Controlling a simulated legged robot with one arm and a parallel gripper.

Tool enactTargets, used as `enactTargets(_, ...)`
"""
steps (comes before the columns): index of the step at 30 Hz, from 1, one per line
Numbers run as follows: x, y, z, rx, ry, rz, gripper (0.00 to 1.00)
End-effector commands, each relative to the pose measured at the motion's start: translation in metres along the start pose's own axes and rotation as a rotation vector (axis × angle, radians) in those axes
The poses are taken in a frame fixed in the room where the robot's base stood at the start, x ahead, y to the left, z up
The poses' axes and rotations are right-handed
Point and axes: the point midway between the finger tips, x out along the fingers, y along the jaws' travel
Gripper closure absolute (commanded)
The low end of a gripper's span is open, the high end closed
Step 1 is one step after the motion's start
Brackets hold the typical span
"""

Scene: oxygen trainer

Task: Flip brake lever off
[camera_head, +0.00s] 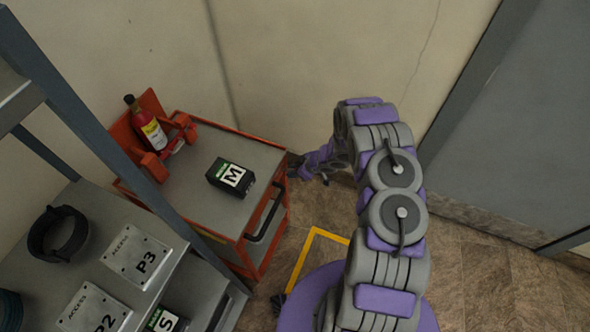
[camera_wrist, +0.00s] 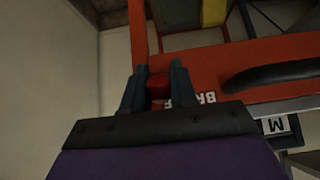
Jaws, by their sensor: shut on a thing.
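My gripper (camera_wrist: 156,84) is shut on a red rounded knob, the brake lever (camera_wrist: 158,86), on the orange-red frame of the cart. White lettering beside it is partly hidden by the right finger; the lever's full shape and position are hidden. In the head view my gripper (camera_head: 297,167) is at the upper right corner of the red cart (camera_head: 247,245), too small there to show the lever.
A dark cart handle (camera_wrist: 275,74) is right of the lever. A shelf with P2 and P3 plates (camera_head: 143,256) stands left. Floor right is open.

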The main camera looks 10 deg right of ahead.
Motion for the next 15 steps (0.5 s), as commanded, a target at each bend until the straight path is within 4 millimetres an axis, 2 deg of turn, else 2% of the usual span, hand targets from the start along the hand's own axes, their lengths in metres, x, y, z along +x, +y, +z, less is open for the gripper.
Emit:
enactTargets(1, -0.0010, 0.0042, -0.0050, -0.004, 0.006, 0.008, 1.00)
enactTargets(9, -0.0007, 0.0043, -0.0056, -0.005, 0.006, 0.009, 1.00)
enactTargets(10, -0.0007, 0.0043, -0.0057, -0.005, 0.006, 0.009, 0.72)
enactTargets(15, -0.0008, 0.0033, -0.0049, -0.005, 0.005, 0.007, 0.56)
